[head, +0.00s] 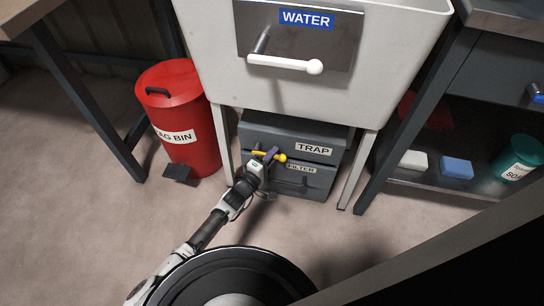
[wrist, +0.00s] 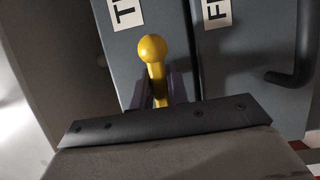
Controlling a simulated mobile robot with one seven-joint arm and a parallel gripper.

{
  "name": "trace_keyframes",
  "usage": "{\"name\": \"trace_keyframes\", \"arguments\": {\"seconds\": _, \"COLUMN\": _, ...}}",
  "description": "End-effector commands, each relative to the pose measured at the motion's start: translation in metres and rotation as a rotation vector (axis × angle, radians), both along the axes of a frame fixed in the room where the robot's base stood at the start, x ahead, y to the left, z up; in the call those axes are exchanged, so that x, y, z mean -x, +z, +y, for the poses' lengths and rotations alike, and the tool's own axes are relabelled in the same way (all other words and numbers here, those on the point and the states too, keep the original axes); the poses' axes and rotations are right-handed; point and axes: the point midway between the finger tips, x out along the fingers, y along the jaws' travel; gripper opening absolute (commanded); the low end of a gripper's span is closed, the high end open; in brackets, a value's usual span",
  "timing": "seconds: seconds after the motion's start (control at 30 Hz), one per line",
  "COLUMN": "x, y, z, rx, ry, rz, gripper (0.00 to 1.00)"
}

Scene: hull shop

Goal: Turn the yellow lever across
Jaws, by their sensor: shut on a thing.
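The yellow lever (head: 281,157) with a ball end sits on the front of the dark grey trap box under the sink. In the head view it lies roughly level across the front, with the ball at its right end. In the wrist view the yellow lever (wrist: 153,50) rises from between the fingers, its ball clear of them. My gripper (head: 269,157) is shut on the lever's shaft, and it also shows in the wrist view (wrist: 160,88). The lever's pivot is hidden or too small to make out.
The trap box (head: 270,130) has a TRAP label and a FILTER drawer (head: 313,182) with a dark handle. A white sink (head: 400,60) with a white WATER lever (head: 285,64) stands above. A red bin (head: 172,105) is left. A shelf with a blue block (head: 457,168) is right.

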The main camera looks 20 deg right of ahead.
Motion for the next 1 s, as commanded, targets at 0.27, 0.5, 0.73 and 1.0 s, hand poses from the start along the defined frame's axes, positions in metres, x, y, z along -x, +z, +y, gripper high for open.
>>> {"name": "trace_keyframes", "arguments": {"seconds": 0.27, "x": 0.0, "y": 0.001, "z": 0.0, "rx": 0.003, "ry": 0.0, "rz": 0.001, "gripper": 0.38}}
{"name": "trace_keyframes", "arguments": {"seconds": 0.5, "x": 0.0, "y": 0.001, "z": 0.0, "rx": 0.003, "ry": 0.0, "rz": 0.001, "gripper": 0.38}}
{"name": "trace_keyframes", "arguments": {"seconds": 0.73, "x": 0.007, "y": 0.001, "z": 0.014, "rx": 0.0, "ry": 0.002, "rz": -0.001, "gripper": 0.38}}
{"name": "trace_keyframes", "arguments": {"seconds": 1.0, "x": 0.039, "y": 0.002, "z": 0.063, "rx": -0.001, "ry": 0.004, "rz": 0.001, "gripper": 0.38}}
